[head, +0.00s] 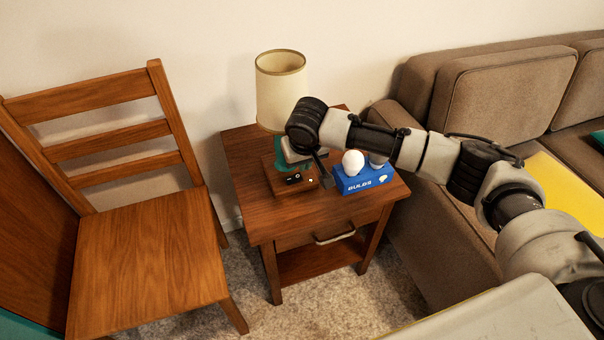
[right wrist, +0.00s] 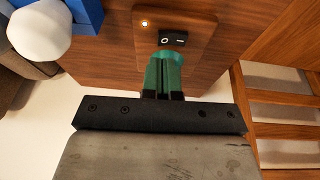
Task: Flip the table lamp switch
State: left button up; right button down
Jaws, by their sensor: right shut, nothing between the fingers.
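The table lamp stands on the nightstand, with a cream shade (head: 281,92) and a wooden base (head: 285,188). A black rocker switch (head: 293,179) marked O and I sits on the base's front. The switch (right wrist: 173,39) shows clearly in the right wrist view, beside a small glowing dot (right wrist: 145,22). My right gripper (head: 325,181) is shut and empty, just right of the switch in the head view. My arm hides part of the lamp's green body. My left gripper is not in view.
A blue bulb box (head: 364,183) with a white bulb (head: 353,162) stands right of the lamp base on the nightstand (head: 245,155). A wooden chair (head: 145,260) is at left, and a brown sofa (head: 500,95) at right.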

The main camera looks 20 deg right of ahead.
aim_at(301, 177)
jog(key=b+x, duration=0.1)
jog(key=x, duration=0.4)
jog(key=shift+f, duration=0.15)
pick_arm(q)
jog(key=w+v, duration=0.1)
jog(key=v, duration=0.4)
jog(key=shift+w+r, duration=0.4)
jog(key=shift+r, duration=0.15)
pick_arm(e)
jog(key=shift+w+f, duration=0.2)
jog(key=shift+f, duration=0.3)
